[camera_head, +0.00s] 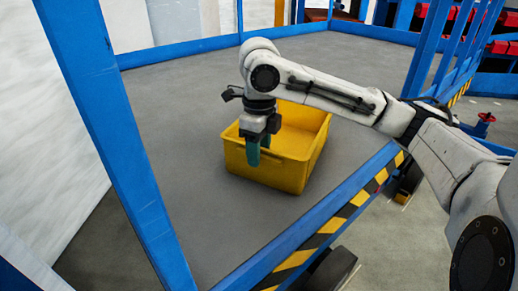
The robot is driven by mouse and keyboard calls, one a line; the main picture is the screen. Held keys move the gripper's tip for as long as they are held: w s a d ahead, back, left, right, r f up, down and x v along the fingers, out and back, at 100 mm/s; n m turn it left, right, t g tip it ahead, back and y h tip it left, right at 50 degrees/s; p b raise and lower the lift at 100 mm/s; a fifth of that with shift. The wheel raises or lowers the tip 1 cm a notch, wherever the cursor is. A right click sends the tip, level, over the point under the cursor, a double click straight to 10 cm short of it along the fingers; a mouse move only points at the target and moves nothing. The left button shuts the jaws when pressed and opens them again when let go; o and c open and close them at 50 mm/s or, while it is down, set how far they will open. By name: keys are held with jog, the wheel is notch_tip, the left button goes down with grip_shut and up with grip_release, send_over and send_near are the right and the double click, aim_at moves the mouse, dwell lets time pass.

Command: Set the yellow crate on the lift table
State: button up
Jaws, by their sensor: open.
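The yellow crate (284,172) stands upright on the grey platform of the blue-framed lift table (200,95). It looks empty, though my arm hides part of its inside. My gripper (253,160) points down at the crate's near left wall, its teal fingers in front of and over the rim. The jaws are open; the view does not show clearly whether a finger touches the wall.
Blue posts (130,160) rise at the platform's left and right. A black and yellow striped edge (335,222) runs along the near right side. The platform is clear left of and behind the crate. Red bins (465,14) stand at the back right.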

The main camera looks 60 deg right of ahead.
jog(key=shift+r, duration=0.1)
notch_tip(320, 180, up, 12)
dwell(0.5)
